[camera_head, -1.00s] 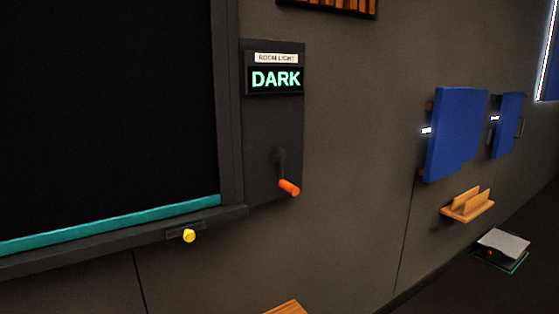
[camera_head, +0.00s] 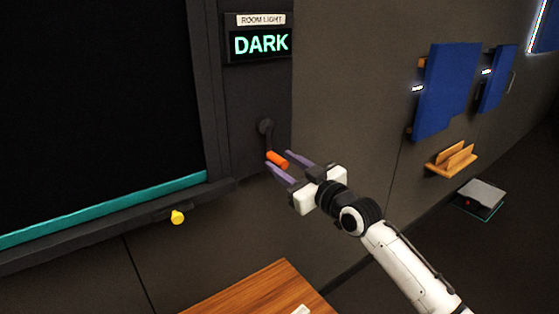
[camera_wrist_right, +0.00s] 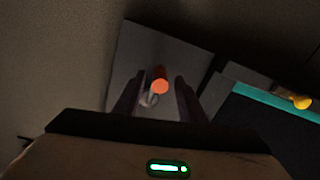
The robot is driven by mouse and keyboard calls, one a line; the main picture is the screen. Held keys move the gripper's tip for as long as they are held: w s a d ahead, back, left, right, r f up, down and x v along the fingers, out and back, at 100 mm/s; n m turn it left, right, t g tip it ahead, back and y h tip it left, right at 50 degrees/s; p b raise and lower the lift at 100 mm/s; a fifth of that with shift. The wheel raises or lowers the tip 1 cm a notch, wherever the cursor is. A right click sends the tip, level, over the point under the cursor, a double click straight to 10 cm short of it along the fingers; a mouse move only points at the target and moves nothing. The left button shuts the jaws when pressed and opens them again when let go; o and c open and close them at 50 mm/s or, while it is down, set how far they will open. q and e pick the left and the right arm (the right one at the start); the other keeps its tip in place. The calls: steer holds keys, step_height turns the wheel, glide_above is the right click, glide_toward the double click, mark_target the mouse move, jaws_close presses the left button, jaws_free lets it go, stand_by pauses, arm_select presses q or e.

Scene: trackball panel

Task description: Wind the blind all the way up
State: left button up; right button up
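The crank's orange handle (camera_head: 277,159) sticks out from its dark arm (camera_head: 266,130) on the wall panel (camera_head: 252,90), below a display reading DARK (camera_head: 260,44). The black blind (camera_head: 95,90) fills the window, its teal bottom bar (camera_head: 110,213) near the sill. My right gripper (camera_head: 278,164) is open, its two purple fingers on either side of the orange handle in the head view. In the right wrist view the handle (camera_wrist_right: 159,80) shows between the open fingers (camera_wrist_right: 155,95); contact cannot be made out. My left gripper is not in view.
A yellow knob (camera_head: 177,217) sticks out below the sill. A wooden surface (camera_head: 265,290) lies below the crank. Blue panels (camera_head: 447,90) and a wooden holder (camera_head: 451,160) are on the wall at right. A grey box (camera_head: 481,197) is on the floor.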

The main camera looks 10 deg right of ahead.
steer(key=shift+x, duration=1.05)
jaws_close()
steer(key=shift+d, duration=0.1)
